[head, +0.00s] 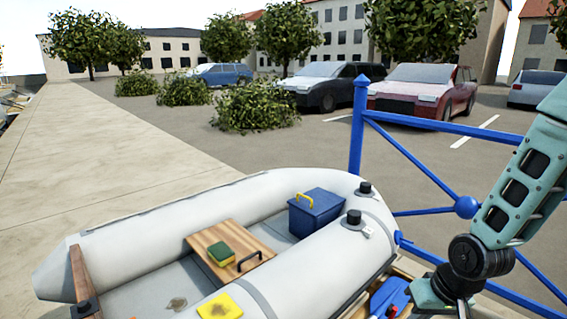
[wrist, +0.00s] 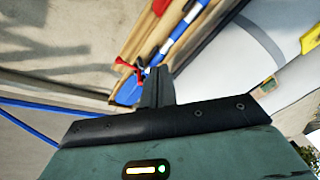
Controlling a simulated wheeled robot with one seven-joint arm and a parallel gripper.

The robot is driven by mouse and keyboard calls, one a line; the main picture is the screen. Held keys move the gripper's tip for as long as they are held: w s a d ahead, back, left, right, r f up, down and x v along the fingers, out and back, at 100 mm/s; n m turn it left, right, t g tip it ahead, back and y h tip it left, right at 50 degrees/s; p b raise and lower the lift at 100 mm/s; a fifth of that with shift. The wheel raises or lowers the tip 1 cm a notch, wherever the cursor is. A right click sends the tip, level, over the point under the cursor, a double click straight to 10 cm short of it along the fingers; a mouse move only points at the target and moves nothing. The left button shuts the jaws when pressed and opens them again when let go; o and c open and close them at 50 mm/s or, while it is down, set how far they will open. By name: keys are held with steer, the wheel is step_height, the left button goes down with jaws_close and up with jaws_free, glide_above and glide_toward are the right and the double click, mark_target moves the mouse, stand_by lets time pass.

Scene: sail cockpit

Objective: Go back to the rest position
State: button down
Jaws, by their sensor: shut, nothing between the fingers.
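My gripper (wrist: 157,84) shows in the wrist view with its dark fingers together and nothing between them. In the head view my arm comes down at the right, and its lower end is by the bottom edge; the fingertips cannot be made out there. In the wrist view the fingers point toward blue and red items (wrist: 130,88) lying by a wooden surface (wrist: 150,38). Whether the fingertips touch anything there I cannot tell, but they look apart from it.
A grey inflatable boat (head: 150,212) holds a wooden seat (head: 205,240), a green-yellow sponge (head: 221,254), a blue box (head: 316,212) and a yellow cloth (head: 220,307). A blue railing (head: 357,130) stands beside my arm. Blue items (head: 390,298) lie below. Parked cars (head: 425,92) are far behind.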

steer(key=s+a+r+n+g+p, duration=0.1)
steer(key=s+a+r+n, duration=0.3)
steer(key=s+a+r, duration=0.4)
steer(key=s+a+r+n+g+h+p, duration=0.1)
steer(key=s+a+r+n+p, duration=0.3)
steer(key=s+a+r, duration=0.4)
step_height(320, 180, up, 5)
steer(key=shift+s+a+r+g+h, duration=0.2)
steer(key=shift+s+a+g+h, duration=0.1)
steer(key=shift+s, duration=0.7)
